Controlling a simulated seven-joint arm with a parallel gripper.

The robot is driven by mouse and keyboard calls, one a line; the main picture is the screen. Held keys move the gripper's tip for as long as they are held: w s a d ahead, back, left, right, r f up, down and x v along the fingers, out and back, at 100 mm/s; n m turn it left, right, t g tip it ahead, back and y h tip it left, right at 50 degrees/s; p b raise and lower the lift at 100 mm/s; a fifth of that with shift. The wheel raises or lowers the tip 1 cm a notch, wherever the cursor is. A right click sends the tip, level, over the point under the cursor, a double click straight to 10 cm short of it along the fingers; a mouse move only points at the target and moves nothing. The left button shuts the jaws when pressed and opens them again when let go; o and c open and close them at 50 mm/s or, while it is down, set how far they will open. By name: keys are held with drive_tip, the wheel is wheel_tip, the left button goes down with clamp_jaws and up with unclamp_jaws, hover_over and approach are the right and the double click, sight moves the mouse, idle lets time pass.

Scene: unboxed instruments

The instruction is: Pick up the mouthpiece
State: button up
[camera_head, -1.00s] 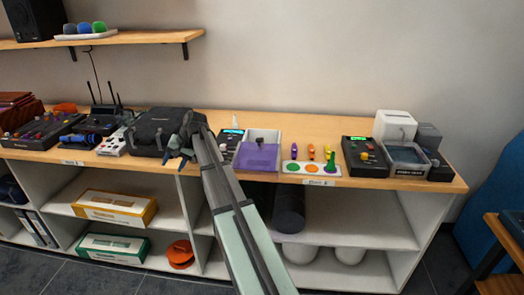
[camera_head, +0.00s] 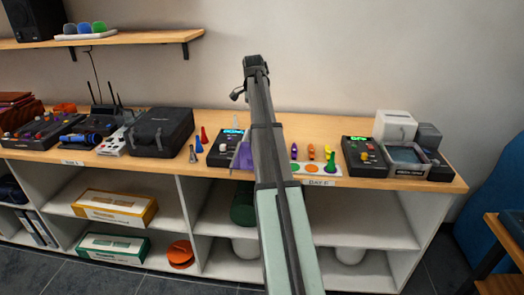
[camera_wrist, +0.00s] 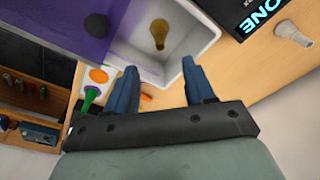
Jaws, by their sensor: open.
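A brass-coloured piece shaped like a mouthpiece (camera_wrist: 158,36) lies in a white tray (camera_wrist: 205,22) in the wrist view. A purple see-through cover (camera_wrist: 50,22) lies over part of the tray, and a dark round spot shows on or through it. A pale cone-shaped piece (camera_wrist: 293,33) stands outside the tray, beside a device with a lit screen. My gripper (camera_wrist: 160,82) is open and empty, its fingers apart below the brass piece in the picture. In the head view my gripper (camera_head: 256,64) is above the counter, and my arm hides most of the tray.
A device with a cyan screen (camera_head: 228,150) stands left of the tray. Small coloured pegs and a board (camera_head: 313,167) are on its right. A black case (camera_head: 161,132) and another device (camera_head: 362,155) stand further out. A wall shelf (camera_head: 130,42) is at upper left.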

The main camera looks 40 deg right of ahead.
drive_tip(key=f, duration=0.4)
drive_tip(key=d+f, duration=0.1)
drive_tip(key=f, duration=0.6)
drive_tip(key=shift+d+f, duration=0.2)
drive_tip(key=shift+f, duration=0.15)
drive_tip(key=shift+c, duration=0.2)
clamp_jaws()
